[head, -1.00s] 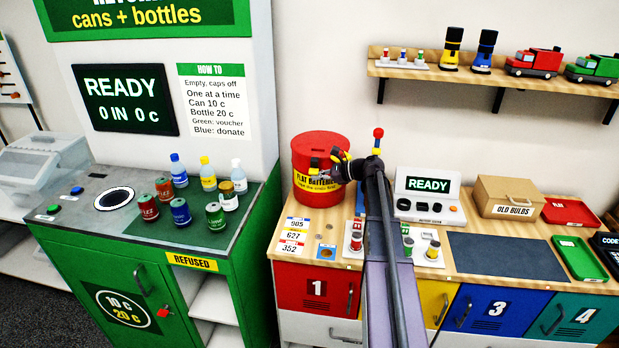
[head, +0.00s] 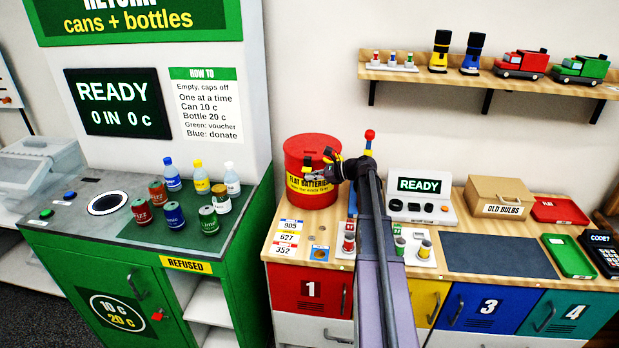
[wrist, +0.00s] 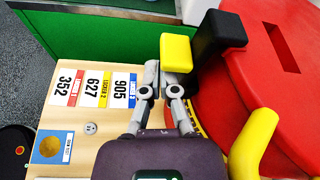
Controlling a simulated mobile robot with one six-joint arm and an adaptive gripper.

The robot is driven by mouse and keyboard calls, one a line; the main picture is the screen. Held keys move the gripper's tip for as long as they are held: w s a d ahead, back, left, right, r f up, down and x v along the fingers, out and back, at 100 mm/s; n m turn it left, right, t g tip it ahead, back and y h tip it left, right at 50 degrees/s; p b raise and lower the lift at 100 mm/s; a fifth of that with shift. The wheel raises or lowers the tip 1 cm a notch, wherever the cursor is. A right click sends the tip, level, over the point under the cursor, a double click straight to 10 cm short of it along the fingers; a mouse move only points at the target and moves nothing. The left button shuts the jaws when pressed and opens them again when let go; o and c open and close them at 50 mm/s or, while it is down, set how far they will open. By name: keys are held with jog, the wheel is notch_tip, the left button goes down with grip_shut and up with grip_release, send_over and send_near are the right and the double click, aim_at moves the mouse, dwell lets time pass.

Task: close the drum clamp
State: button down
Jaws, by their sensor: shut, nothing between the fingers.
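The red drum (head: 310,193), labelled for flat batteries, stands upright at the counter's back left. Its red lid, with a dark slot, fills the right of the wrist view (wrist: 285,95). The clamp shows as a black block (wrist: 220,34) beside a yellow block (wrist: 177,52) at the drum's near edge. In the head view this black and yellow part (head: 306,165) is small and sticks out from the drum. My gripper (wrist: 164,82) is shut and empty, its tips at the yellow block. I cannot tell whether they touch. Its tips also show at the drum's front (head: 312,176).
A rounded yellow bar (wrist: 254,145) rises close right of my gripper. Number cards (head: 287,237) lie in front of the drum. A tray with small cylinders (head: 348,242) and a READY console (head: 422,195) stand right. The green return machine (head: 245,225) stands left.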

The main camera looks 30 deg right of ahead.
jog(key=shift+r, duration=0.2)
jog(key=shift+r+p, duration=0.15)
jog(key=shift+p, duration=0.2)
jog(key=shift+w+d+r+p, duration=0.15)
jog(key=shift+w+r+p, duration=0.2)
jog(key=shift+p, duration=0.2)
jog(key=shift+d+r, duration=0.15)
jog(key=shift+d, duration=0.05)
jog(key=f+p+v, duration=0.1)
jog(key=p+v, duration=0.1)
jog(key=v, duration=0.7)
jog(key=shift+s+d+p, duration=0.2)
jog(key=shift+d+p, duration=0.1)
jog(key=shift+d, duration=0.2)
